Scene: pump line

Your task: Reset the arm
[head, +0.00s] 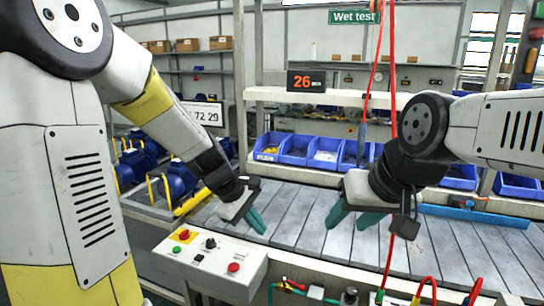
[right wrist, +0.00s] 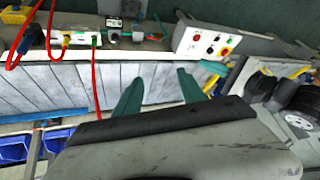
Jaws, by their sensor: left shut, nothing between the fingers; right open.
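My left gripper (head: 257,222) hangs above the slatted conveyor, left of centre in the head view. Its green fingers are together with nothing between them. My right gripper (head: 352,221) is to the right of it, also over the conveyor, with its green fingers spread and empty. In the right wrist view the fingers of my right gripper (right wrist: 158,88) stand apart over the grey slats. A pale control box (head: 210,264) with red, green and black buttons is at the front left, nearer than the left gripper. The control box also shows in the right wrist view (right wrist: 207,42).
The conveyor (head: 310,225) between the grippers is bare. Blue bins (head: 325,152) line its far side, below a shelf with a red "26" display (head: 306,82). Red hoses (head: 391,120) hang close to the right gripper. Blue pumps (head: 180,180) stand at left.

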